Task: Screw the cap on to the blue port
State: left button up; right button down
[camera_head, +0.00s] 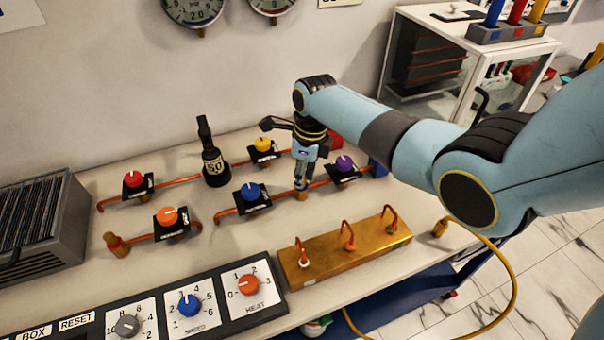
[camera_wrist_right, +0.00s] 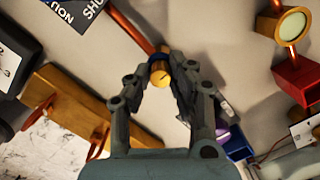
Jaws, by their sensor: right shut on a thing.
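My right gripper (camera_head: 301,183) reaches down from the right arm to the end of a copper pipe on the bench. In the right wrist view, its fingers (camera_wrist_right: 166,82) are shut on a small brass cap (camera_wrist_right: 162,74). A blue ring, the blue port (camera_wrist_right: 156,58), shows right beside the cap at the pipe's end. The cap looks in line with the port and touching it, but I cannot tell how far it is on the thread. In the head view, the fingers hide most of the port, and a bit of brass (camera_head: 301,194) shows below them. My left gripper is not in view.
Purple (camera_head: 343,163), blue (camera_head: 250,191) and yellow (camera_head: 262,145) valve knobs stand close around the gripper. A brass block (camera_head: 345,255) with copper hooks lies in front. A black bottle marked 50 (camera_head: 213,160) stands to the left. A control panel (camera_head: 150,318) lines the front edge.

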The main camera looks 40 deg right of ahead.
dwell(0.8)
jog(key=shift+m+p, duration=0.3)
jog(key=c, duration=1.6)
grip_release()
jog(key=o, duration=0.5)
jog(key=shift+f, duration=0.1)
notch_tip(320, 180, up, 12)
jog(key=s, duration=0.1)
jog(key=shift+d, duration=0.4)
